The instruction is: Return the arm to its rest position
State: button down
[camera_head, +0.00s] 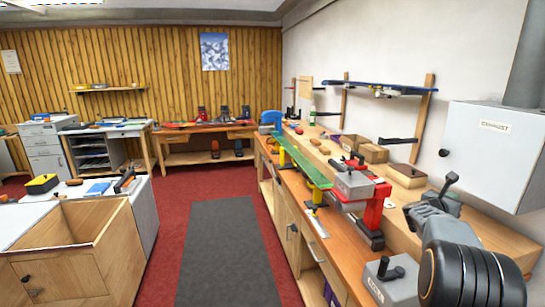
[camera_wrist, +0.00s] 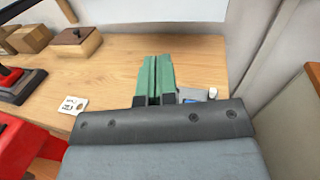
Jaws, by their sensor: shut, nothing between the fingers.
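My gripper (camera_wrist: 158,78) shows in the wrist view as two green fingers side by side, shut with nothing between them. The fingers are over the wooden bench top (camera_wrist: 120,75), apart from the lidded wooden box to their upper left. In the head view my arm is bent at the right, over the right-hand bench (camera_head: 480,238) near the wall. The fingertips cannot be made out there.
A red and grey machine (camera_head: 374,210) stands left of my arm. The lidded wooden box (camera_wrist: 75,42) is also in the head view (camera_head: 405,177). A white card (camera_wrist: 73,105) lies left of the fingers. A white wall cabinet (camera_head: 495,150) hangs at right. The grey floor mat (camera_head: 230,255) is clear.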

jog(key=s+a+r+n+t+y+p, duration=0.15)
jog(key=a+n+y, duration=0.55)
jog(key=a+n, duration=0.7)
jog(key=s+a+n+t+y+p, duration=0.1)
jog(key=s+a+n+t+y, duration=0.15)
jog(key=a+n+y, duration=0.85)
jog(key=s+a+f+n+g, duration=0.2)
jog(key=s+a+f+n, duration=0.1)
jog(key=s+n, duration=0.4)
jog(key=s+a+f+n+g+h, duration=0.1)
jog(key=s+a+f+n+g, duration=0.2)
jog(key=s+a+n, duration=0.3)
jog(key=s+a+f+n+g, duration=0.3)
jog(key=s+a+f+n, duration=0.1)
jog(key=s+n, duration=0.5)
jog(key=shift+s+a+n+h+p, duration=0.3)
jog(key=shift+s+n+h+p, duration=0.15)
jog(key=shift+s, duration=0.5)
